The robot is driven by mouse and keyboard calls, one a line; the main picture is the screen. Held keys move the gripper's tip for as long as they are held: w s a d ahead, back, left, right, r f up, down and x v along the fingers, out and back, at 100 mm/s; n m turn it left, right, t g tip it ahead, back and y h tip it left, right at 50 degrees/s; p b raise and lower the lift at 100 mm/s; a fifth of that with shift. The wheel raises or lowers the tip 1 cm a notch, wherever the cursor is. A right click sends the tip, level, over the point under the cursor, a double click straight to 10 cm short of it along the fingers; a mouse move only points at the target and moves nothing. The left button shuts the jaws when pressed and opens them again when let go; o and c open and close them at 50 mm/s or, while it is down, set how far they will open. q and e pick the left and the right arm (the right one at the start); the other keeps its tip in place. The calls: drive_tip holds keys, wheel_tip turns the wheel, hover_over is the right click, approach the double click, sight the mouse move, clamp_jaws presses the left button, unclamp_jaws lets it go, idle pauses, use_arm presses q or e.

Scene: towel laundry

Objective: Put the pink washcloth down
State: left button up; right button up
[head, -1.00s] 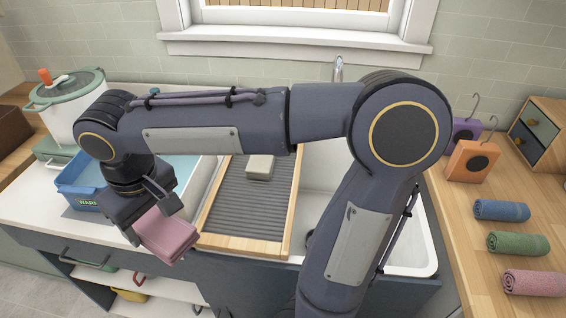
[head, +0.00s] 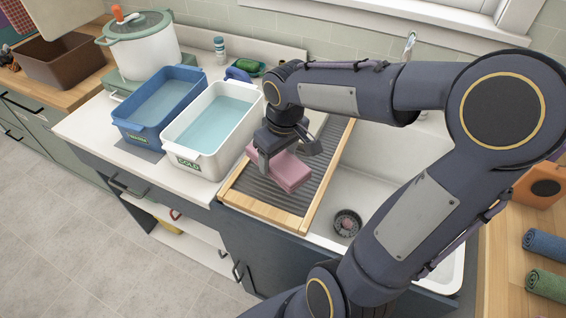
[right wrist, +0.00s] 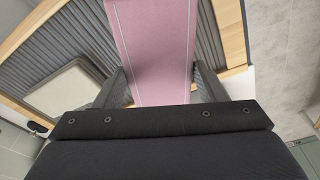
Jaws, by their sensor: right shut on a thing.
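The pink washcloth (head: 289,173) is folded and held in my right gripper (head: 283,155), over the ribbed washboard (head: 262,205) in its wooden frame. I cannot tell if the cloth touches the ribs. In the right wrist view the washcloth (right wrist: 153,50) runs between the two fingers of my right gripper (right wrist: 153,85), which are shut on it, with the ribs behind. My left gripper is not in view.
A pale soap bar (right wrist: 72,88) lies on the washboard in the right wrist view. The white COLD basin (head: 192,161) and blue WARM basin (head: 134,130), both with water, stand left of the board. The sink (head: 318,226) with its drain is to the right.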

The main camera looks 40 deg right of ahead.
sight(282, 166)
drive_tip(key=shift+d+f, duration=0.5)
drive_tip(key=shift+f, duration=0.05)
drive_tip(key=shift+d+f, duration=0.1)
drive_tip(key=shift+f, duration=1.6)
drive_tip(key=shift+f, duration=0.1)
drive_tip(key=o, duration=1)
drive_tip(key=shift+o, duration=0.2)
